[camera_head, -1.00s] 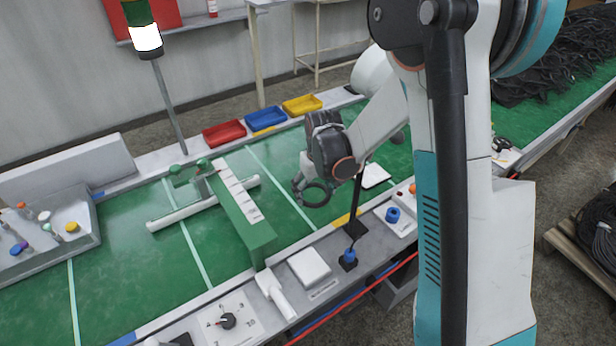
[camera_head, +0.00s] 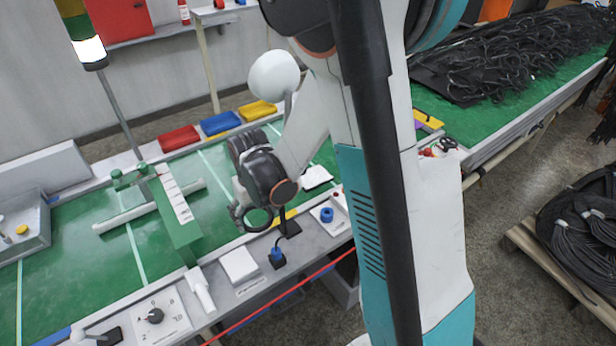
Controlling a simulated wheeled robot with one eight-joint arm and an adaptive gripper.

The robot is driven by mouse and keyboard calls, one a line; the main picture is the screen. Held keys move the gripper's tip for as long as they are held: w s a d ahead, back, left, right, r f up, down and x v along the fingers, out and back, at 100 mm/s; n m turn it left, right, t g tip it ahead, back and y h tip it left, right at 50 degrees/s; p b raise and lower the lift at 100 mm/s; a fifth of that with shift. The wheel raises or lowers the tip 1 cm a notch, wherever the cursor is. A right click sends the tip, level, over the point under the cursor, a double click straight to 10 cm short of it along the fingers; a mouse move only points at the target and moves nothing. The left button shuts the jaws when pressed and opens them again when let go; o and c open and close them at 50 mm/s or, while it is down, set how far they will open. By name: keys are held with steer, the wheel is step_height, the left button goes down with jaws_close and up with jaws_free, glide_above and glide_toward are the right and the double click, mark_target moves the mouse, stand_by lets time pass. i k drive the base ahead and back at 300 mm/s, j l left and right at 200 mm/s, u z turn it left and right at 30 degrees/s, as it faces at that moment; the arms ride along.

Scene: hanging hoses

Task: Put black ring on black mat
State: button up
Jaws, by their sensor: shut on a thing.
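The black ring (camera_head: 260,230) hangs at the fingertips of my gripper (camera_head: 241,210), which is shut on it. The ring is held above the near edge of the green table (camera_head: 100,240), left of a small black stand base. My wrist hides part of the gripper. A flat dark surface, perhaps the black mat (camera_head: 440,85), shows at the left end of the hose pile on the right-hand green table; hoses cover much of its surroundings, so its outline is unclear.
Black hoses (camera_head: 530,60) are heaped on the right-hand table. Red (camera_head: 179,138), blue (camera_head: 220,123) and yellow (camera_head: 258,110) trays line the far edge. A green-and-white fixture (camera_head: 180,215) stands left of my gripper. A pallet with coiled hoses (camera_head: 585,225) is at right.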

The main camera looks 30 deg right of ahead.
mark_target(313, 177)
steer(key=k+l+z, duration=0.1)
steer(key=k+l, duration=0.2)
steer(key=l, duration=0.15)
steer(key=i+l+z, duration=0.2)
steer(key=i+l, duration=0.1)
steer(key=i, duration=0.25)
steer(key=i+l, duration=0.15)
steer(key=i, duration=0.2)
